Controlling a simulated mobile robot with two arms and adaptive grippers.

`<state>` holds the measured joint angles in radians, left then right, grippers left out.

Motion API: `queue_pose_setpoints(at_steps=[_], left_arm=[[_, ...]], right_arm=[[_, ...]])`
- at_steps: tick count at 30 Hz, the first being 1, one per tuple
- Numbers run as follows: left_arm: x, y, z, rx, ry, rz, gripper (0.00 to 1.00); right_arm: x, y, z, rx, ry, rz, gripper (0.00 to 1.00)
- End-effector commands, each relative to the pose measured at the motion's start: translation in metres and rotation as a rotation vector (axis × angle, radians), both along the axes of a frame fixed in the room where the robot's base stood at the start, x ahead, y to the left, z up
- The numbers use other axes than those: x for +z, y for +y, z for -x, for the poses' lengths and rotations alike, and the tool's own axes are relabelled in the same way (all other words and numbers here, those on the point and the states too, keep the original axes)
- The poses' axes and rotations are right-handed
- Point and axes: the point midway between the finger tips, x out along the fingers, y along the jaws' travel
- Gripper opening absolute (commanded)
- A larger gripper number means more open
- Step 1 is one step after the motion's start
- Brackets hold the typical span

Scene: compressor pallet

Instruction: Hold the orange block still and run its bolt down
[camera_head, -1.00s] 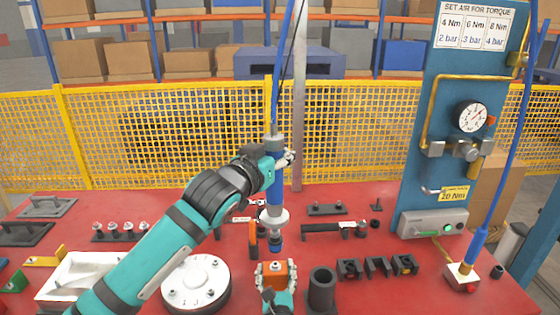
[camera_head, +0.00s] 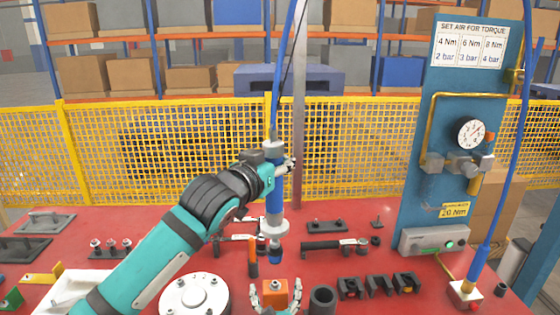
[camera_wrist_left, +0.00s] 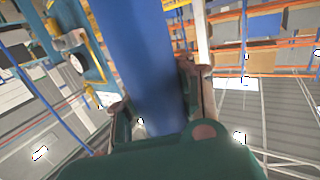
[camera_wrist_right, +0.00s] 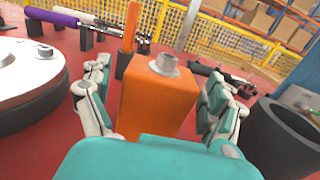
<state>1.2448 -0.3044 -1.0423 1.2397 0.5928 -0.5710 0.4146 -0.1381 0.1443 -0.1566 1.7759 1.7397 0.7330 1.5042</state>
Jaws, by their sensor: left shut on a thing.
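The orange block (camera_head: 276,292) stands on the red bench, with its bolt (camera_wrist_right: 164,64) upright in its top face. My right gripper (camera_head: 276,297) is open around the block; its fingers stand on both sides, with gaps showing in the right wrist view (camera_wrist_right: 155,98). My left gripper (camera_head: 283,168) is shut on the blue body of the hanging driver tool (camera_head: 275,187), which also fills the left wrist view (camera_wrist_left: 145,70). The tool is upright. Its socket end (camera_head: 275,254) appears above the bolt in the head view, apart from it.
A black cylinder (camera_head: 322,300) stands close right of the block, and a round flanged plate (camera_head: 194,297) lies to the left. An orange-handled tool (camera_head: 253,262) stands behind. Black blocks (camera_head: 378,286) stand right; an air panel (camera_head: 455,150) rises at the back right.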

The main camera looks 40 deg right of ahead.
Motion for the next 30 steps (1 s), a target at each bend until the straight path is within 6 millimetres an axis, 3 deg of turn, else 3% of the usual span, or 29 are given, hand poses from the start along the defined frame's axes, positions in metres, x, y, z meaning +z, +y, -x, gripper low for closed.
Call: queue_pose_setpoints(at_steps=[11, 24, 30], left_arm=[[0.002, 0.0, 0.0, -0.001, -0.002, 0.005, 0.0], [0.002, 0.0, 0.0, -0.001, -0.002, 0.005, 0.0], [0.002, 0.0, 0.0, -0.001, -0.002, 0.005, 0.0]], right_arm=[[-0.001, 0.006, 0.008, 0.001, 0.002, -0.001, 0.91], [-0.001, 0.046, 0.076, 0.001, 0.003, -0.002, 0.91], [-0.001, 0.059, 0.096, 0.0, 0.002, -0.001, 0.91]])
